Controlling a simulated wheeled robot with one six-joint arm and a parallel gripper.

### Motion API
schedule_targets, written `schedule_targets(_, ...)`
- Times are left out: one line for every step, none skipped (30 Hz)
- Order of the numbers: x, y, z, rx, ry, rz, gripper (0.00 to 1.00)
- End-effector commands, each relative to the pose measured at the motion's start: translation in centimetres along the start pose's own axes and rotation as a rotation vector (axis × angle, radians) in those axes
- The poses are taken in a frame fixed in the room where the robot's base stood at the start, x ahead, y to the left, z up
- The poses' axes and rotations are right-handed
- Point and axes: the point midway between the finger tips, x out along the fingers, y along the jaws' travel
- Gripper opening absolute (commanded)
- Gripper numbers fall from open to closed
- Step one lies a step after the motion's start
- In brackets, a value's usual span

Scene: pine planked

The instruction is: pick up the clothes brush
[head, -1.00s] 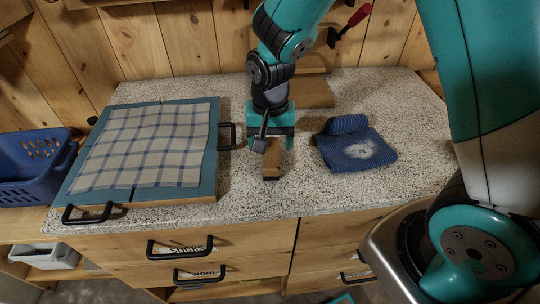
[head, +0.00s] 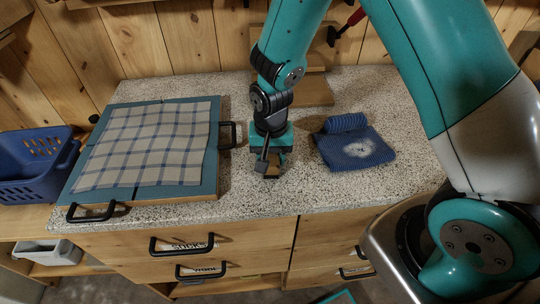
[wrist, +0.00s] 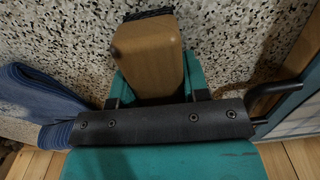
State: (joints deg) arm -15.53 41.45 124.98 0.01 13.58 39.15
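The clothes brush (head: 271,171) is a small tan wooden block with dark bristles at one end of what shows. It is at the speckled worktop near its front, and most of it is hidden behind my gripper in the head view. In the wrist view the brush (wrist: 148,58) fills the space between the two teal fingers. My gripper (head: 272,163) points down over it and appears shut on it, a finger against each side. I cannot tell whether the brush is clear of the worktop.
A blue board with a checked cloth (head: 150,145) and black handles lies to the left. A folded blue cloth with a white patch (head: 355,148) lies to the right. A wooden block (head: 312,92) is behind. A blue basket (head: 35,165) stands at far left. Drawers are below.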

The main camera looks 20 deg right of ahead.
Motion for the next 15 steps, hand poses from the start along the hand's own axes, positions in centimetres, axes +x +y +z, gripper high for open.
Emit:
schedule_targets(0.0, 0.0, 0.0, 0.0, 0.0, 0.0, 0.2)
schedule_targets(0.0, 0.0, 0.0, 0.0, 0.0, 0.0, 0.17)
schedule_targets(0.0, 0.0, 0.0, 0.0, 0.0, -0.001, 0.17)
schedule_targets(0.0, 0.0, 0.0, 0.0, 0.0, -0.001, 0.17)
schedule_targets(0.0, 0.0, 0.0, 0.0, 0.0, -0.001, 0.17)
schedule_targets(0.0, 0.0, 0.0, 0.0, 0.0, -0.001, 0.17)
schedule_targets(0.0, 0.0, 0.0, 0.0, 0.0, 0.0, 0.17)
schedule_targets(0.0, 0.0, 0.0, 0.0, 0.0, -0.001, 0.17)
schedule_targets(-0.1, 0.0, 0.0, 0.0, 0.001, -0.001, 0.17)
schedule_targets(-0.1, 0.0, 0.0, 0.0, 0.001, -0.001, 0.17)
schedule_targets(-0.2, 0.0, 0.0, 0.0, 0.001, -0.001, 0.17)
schedule_targets(-0.4, 0.0, -0.1, 0.0, 0.002, -0.002, 0.17)
schedule_targets(-0.6, -0.1, -0.1, 0.0, 0.002, -0.002, 0.17)
schedule_targets(-0.8, -0.1, -0.1, 0.0, 0.003, -0.002, 0.17)
schedule_targets(-1.2, -0.1, -0.1, 0.0, 0.002, -0.002, 0.17)
